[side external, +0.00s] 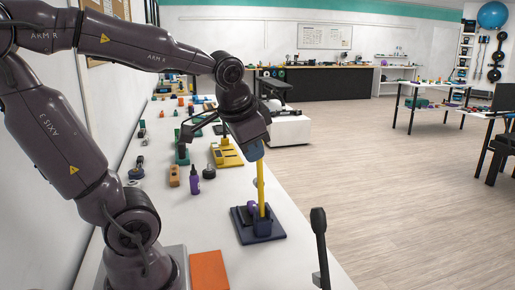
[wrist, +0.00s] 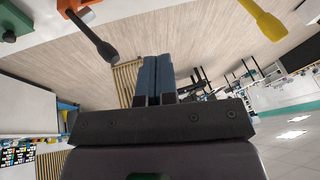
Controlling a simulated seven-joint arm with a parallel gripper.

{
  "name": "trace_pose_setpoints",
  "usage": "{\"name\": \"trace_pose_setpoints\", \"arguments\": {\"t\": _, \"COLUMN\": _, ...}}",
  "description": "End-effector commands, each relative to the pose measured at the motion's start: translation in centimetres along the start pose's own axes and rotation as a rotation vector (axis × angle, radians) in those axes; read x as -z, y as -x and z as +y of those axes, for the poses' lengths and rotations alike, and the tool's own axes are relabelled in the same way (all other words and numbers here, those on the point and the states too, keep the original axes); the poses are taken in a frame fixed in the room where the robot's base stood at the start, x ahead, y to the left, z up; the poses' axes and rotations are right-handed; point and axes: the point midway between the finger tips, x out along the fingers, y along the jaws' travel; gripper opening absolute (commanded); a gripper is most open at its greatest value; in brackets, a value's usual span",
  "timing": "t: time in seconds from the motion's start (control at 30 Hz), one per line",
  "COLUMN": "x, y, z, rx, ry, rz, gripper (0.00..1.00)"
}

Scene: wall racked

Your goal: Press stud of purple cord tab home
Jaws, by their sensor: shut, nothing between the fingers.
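A dark blue base plate (side external: 270,237) lies on the white bench in the side external view, with a small purple piece (side external: 252,207) low on it that may be the purple cord tab. A tall yellow bar (side external: 261,186) stands upright beside the purple piece. My gripper (side external: 256,154) points down near the bar's top; I cannot tell if it touches. The wrist view shows its two blue fingers (wrist: 153,78) closed together, with nothing between them. A yellow rounded handle (wrist: 268,22) shows there at top right, apart from the fingers. The stud cannot be made out.
A black-headed upright handle (side external: 318,222) stands in the foreground, beside an orange block (side external: 208,271). A purple bottle (side external: 195,182), an orange-brown block (side external: 174,176) and a yellow fixture (side external: 227,157) stand farther back. A wall runs along the left; open floor lies right.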

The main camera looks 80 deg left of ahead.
Motion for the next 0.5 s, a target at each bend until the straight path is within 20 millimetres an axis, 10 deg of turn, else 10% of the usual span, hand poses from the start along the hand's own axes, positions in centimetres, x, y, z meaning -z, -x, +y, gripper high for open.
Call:
{"name": "trace_pose_setpoints", "arguments": {"t": 0.1, "x": 1.7, "y": -1.5, "z": -7.3, "rx": 0.2, "ry": -0.197, "rz": -0.077, "gripper": 0.0}}
{"name": "trace_pose_setpoints", "arguments": {"t": 0.2, "x": 3.1, "y": -1.4, "z": -10.5, "rx": 0.308, "ry": -0.4, "rz": -0.104, "gripper": 0.0}}
{"name": "trace_pose_setpoints", "arguments": {"t": 0.5, "x": 4.0, "y": -2.1, "z": -11.9, "rx": 0.363, "ry": -0.578, "rz": -0.108, "gripper": 0.0}}
